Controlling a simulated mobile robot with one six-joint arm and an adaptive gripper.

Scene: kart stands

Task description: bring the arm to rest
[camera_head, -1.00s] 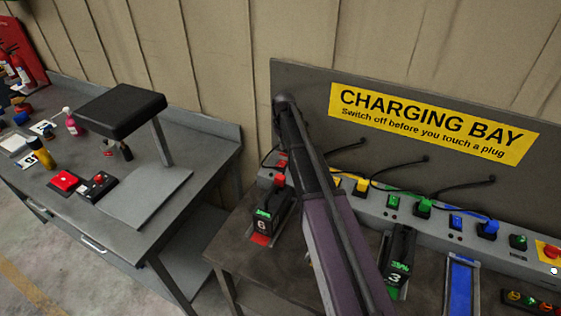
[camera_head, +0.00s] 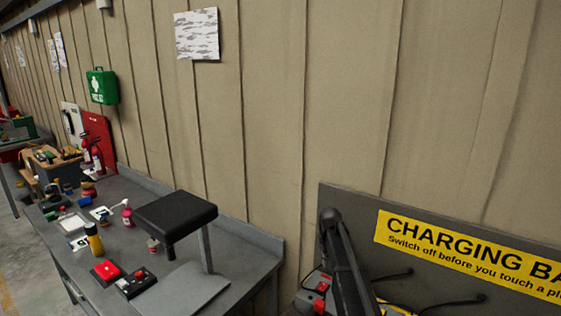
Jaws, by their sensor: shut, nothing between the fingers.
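My arm shows at the lower right, in front of the charging board. A dark link of it rises to a rounded black joint near the board's left edge. My gripper is not visible in this view, so its fingers cannot be seen. The charging board (camera_head: 348,205) is dark grey and carries a yellow "CHARGING BAY" sign (camera_head: 470,255), cut off by the right edge. A red plug (camera_head: 318,287) shows just left of my arm link.
A grey bench (camera_head: 235,263) at the left holds a black-topped stand (camera_head: 177,212), a red button box (camera_head: 107,271), a yellow bottle (camera_head: 94,238) and a pink spray bottle (camera_head: 127,214).

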